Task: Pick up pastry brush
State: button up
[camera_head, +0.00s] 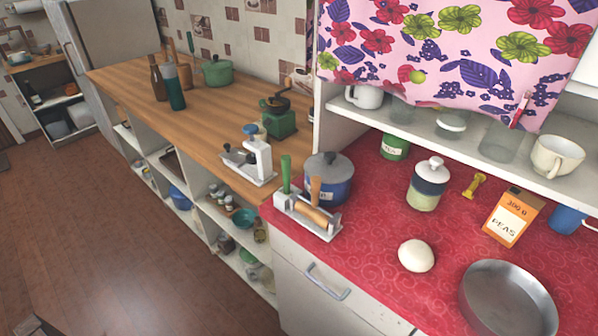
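I cannot tell for certain which item is the pastry brush. A thin red and white stick (521,107) leans in a glass on the shelf. My gripper is not in view.
A blue pot (329,183) stands close behind the holder. A white ball of dough (416,256), a metal pan (507,300), a lidded jar (428,186) and a peas box (512,217) share the red counter. A shelf (450,138) overhangs its back. Open floor (120,240) lies left.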

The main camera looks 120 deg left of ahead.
aim_at(285, 159)
jog(key=u, duration=3.5)
jog(key=z, duration=1.75)
jog(key=u, duration=1.3)
jog(key=i+j+u, duration=0.1)
jog(key=j+u, duration=0.25)
jog(key=j, duration=0.1)
